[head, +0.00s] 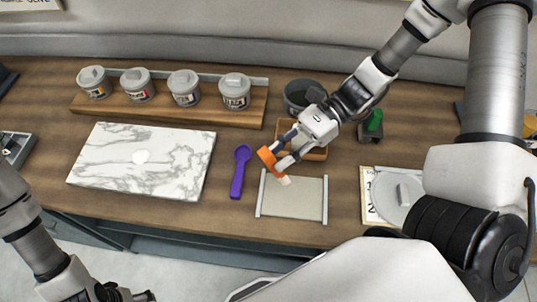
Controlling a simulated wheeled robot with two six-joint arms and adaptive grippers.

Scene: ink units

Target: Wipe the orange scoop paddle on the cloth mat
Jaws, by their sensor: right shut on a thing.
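My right gripper (279,156) is shut on the orange scoop paddle (266,158), near the back edge of the cloth mat. A pale end (285,180) shows below the fingers, over the mat's upper left part; I cannot tell whether it touches. The fingers hide part of the paddle. The beige cloth mat (295,203) lies flat between two light side bars, right of the table's middle. My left gripper (130,294) is low at the bottom left, away from the table; its fingers are too unclear to read.
A purple scoop (240,172) lies left of the mat. Several lidded jars stand on a wooden rack (170,112) behind. A dark pot (303,94) and a wooden tray (317,154) are behind the mat. A card (372,213) lies right.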

